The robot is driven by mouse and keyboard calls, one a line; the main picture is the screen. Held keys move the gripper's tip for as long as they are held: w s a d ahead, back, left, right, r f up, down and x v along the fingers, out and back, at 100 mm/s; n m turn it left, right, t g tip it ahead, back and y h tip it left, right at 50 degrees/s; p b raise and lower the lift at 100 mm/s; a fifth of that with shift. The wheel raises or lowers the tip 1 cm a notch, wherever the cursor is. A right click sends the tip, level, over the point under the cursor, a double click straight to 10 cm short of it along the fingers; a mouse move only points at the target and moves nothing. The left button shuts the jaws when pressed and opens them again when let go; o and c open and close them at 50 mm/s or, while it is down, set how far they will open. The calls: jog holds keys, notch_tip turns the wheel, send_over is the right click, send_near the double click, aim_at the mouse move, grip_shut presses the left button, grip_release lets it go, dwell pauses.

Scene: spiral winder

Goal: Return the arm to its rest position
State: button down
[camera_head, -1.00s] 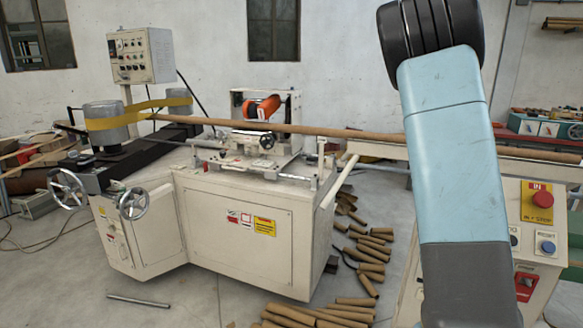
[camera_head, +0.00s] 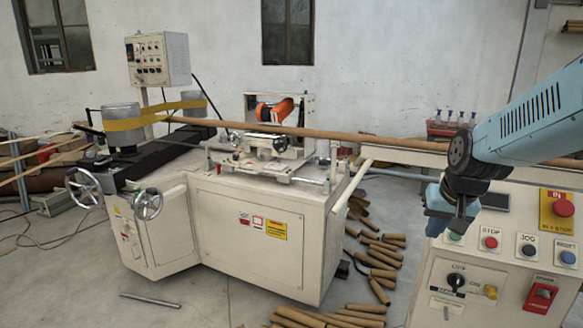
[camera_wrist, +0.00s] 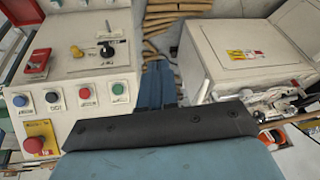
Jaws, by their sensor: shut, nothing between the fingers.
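My light-blue and dark arm (camera_head: 535,118) reaches in from the right edge in the head view. Its forearm slopes down to the left to a dark wrist joint. My gripper (camera_head: 445,222) hangs below that joint, in front of the upper left part of the cream control panel (camera_head: 487,250). Its fingers are small there. In the wrist view my gripper (camera_wrist: 157,82) shows as blue fingers close together, with nothing between them. They point over the gap between the control panel (camera_wrist: 82,78) and the winder cabinet (camera_wrist: 225,58).
The spiral winder (camera_head: 215,225) stands to the left with a long cardboard tube (camera_head: 340,133) across it. Loose cut tubes (camera_head: 375,255) lie on the floor between winder and panel. The panel carries a red emergency button (camera_head: 563,207), coloured buttons and a rotary switch (camera_head: 455,281).

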jog(key=s+a+r+n, duration=0.1)
jog(key=s+a+r, duration=0.3)
jog(key=s, duration=0.2)
jog(key=s+a+r+n+t, duration=0.1)
jog(key=s+a+r, duration=0.2)
jog(key=s, duration=0.3)
jog(key=shift+s+a+r+n, duration=0.15)
jog(key=shift+a+r+n, duration=0.25)
jog(key=shift+r, duration=0.35)
jog(key=c, duration=1.8)
grip_release()
